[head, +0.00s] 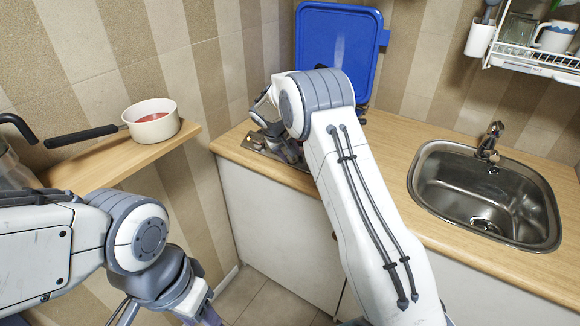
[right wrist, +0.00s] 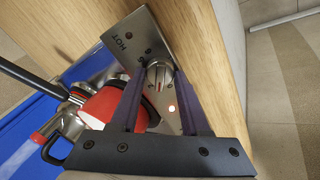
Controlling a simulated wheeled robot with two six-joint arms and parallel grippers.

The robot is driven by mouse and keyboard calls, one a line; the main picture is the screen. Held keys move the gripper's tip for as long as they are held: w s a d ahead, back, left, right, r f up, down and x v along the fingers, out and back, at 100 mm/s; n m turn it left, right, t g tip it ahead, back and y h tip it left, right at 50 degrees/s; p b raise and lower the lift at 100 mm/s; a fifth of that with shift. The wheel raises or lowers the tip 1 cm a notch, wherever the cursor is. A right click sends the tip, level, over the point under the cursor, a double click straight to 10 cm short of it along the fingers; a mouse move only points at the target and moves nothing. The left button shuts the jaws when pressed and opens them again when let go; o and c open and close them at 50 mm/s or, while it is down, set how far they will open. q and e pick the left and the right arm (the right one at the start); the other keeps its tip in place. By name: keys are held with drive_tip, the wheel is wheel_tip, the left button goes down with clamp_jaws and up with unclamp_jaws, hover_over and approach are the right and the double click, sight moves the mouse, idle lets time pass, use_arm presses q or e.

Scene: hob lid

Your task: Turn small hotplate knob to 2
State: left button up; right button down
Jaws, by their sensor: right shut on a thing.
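The small hotplate knob (right wrist: 159,76) is a round, light metal knob with a reddish mark, on the steel control panel (right wrist: 128,45) marked HOT. My right gripper (right wrist: 160,84) is shut on the knob, with one dark finger on each side of it. The numbers around the knob are too small to read surely. In the head view my right arm hides the knob and most of the hob (head: 254,142). My left gripper (head: 165,314) is low at the left in the head view, its fingers mostly cut off by the frame's bottom edge.
A blue lid (head: 338,45) stands upright behind the hob. A small light glows on the panel. A pot (head: 153,122) stands on a wooden shelf (head: 110,165) at the left. A sink (head: 470,190) is set in the counter (head: 400,165) at the right.

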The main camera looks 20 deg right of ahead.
drive_tip(key=m+b, duration=0.2)
drive_tip(key=b, duration=0.1)
drive_tip(key=shift+f+m, duration=0.25)
drive_tip(key=shift+m, duration=0.05)
use_arm(q)
wheel_tip(320, 180, down, 6)
drive_tip(key=b, duration=0.2)
drive_tip(key=shift+f, duration=0.15)
use_arm(e)
drive_tip(key=shift+r+m, duration=0.25)
drive_tip(key=shift+m, duration=0.85)
drive_tip(key=shift+c, duration=2)
unclamp_jaws()
drive_tip(key=shift+r, duration=0.15)
use_arm(q)
drive_tip(key=shift+f+b, duration=0.4)
drive_tip(key=shift+b, duration=0.05)
use_arm(e)
drive_tip(key=v, duration=1)
drive_tip(key=shift+s+a+r, duration=0.1)
drive_tip(key=shift+s, duration=0.05)
